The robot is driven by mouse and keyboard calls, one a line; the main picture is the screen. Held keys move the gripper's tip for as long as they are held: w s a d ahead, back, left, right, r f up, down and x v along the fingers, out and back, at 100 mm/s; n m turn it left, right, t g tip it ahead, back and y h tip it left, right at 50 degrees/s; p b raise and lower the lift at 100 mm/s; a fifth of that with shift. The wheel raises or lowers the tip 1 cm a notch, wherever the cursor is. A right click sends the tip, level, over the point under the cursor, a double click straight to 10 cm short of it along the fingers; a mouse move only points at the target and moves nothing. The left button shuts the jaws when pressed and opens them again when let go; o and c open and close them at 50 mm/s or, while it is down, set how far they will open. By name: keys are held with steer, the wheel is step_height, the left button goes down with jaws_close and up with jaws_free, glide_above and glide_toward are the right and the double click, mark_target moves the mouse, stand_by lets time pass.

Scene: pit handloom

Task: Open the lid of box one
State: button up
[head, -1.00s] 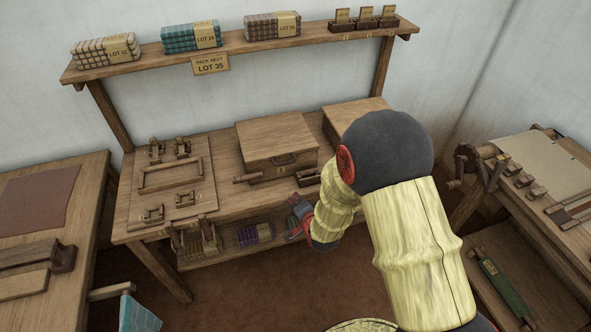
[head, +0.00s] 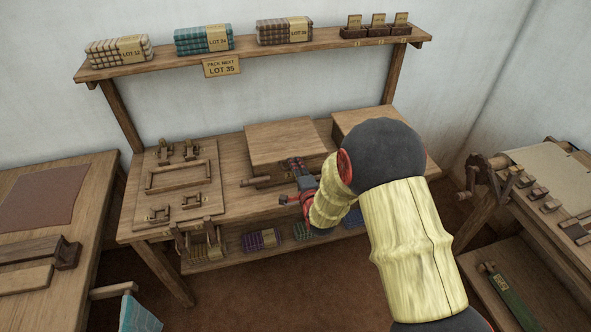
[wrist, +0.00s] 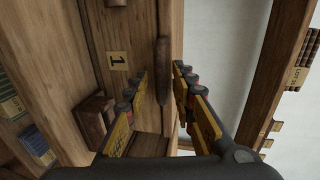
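Box one (head: 285,143) is a wooden box on the packing table, with its flat lid shut. My gripper (head: 297,166) is at its front face and hides much of that face in the head view. The wrist view shows the box's yellow label "1" (wrist: 118,60) and a dark wooden handle (wrist: 163,70) at the lid's edge. My gripper (wrist: 160,75) is open there. Its two fingers lie to either side of the handle in that view; I cannot tell whether they touch it.
A second wooden box (head: 355,118) stands right of box one. A board with a wooden frame (head: 180,177) lies to the left. A shelf (head: 250,53) with cloth stacks runs above the table. A small dark block (wrist: 94,118) sits near my left finger in the wrist view.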

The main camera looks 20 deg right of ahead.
steer(key=shift+w, duration=0.25)
steer(key=shift+c, duration=0.6)
jaws_close()
